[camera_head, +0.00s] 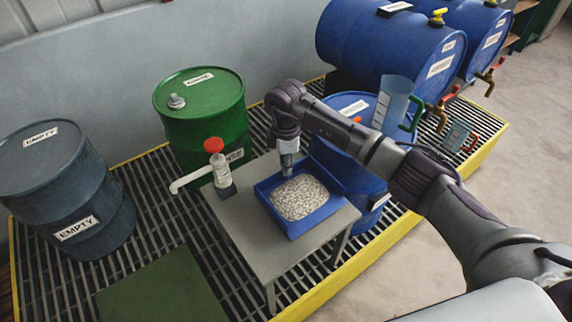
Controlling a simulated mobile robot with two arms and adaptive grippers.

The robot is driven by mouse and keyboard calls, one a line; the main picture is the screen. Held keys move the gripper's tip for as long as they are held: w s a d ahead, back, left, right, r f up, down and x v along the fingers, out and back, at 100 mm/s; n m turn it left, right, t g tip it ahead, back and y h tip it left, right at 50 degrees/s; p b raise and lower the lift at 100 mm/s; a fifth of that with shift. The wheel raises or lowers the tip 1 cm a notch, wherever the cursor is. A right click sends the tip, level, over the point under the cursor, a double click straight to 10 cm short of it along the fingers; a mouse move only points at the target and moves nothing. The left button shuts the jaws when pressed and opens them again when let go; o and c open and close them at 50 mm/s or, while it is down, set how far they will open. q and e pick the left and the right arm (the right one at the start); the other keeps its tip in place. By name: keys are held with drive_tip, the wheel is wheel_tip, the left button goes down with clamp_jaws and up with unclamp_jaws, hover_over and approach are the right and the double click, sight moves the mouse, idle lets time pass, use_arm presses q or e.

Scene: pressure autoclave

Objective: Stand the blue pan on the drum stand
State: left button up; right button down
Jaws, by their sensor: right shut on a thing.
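The blue pan (293,229) is a shallow open tray filled with pale grey-white granules. It sits level over the small grey table (236,238), near its right side; I cannot tell whether its base touches the tabletop. My right gripper (287,168) points down at the pan's far left edge and is shut on that edge; its fingertips are small and partly hidden. Two blue drums lie on their sides at the back right, and the near one (375,50) rests on a dark support that is mostly hidden. My left gripper is not in view.
Behind are a green drum (205,125) and an upright blue drum (376,188) bearing a clear blue jug (393,105). A grey-blue drum (62,190) stands left. Grating with a yellow edge (395,236) surrounds the table.

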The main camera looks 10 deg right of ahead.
drive_tip(key=shift+f, duration=0.55)
drive_tip(key=shift+f, duration=0.15)
drive_tip(key=c, duration=0.9)
unclamp_jaws()
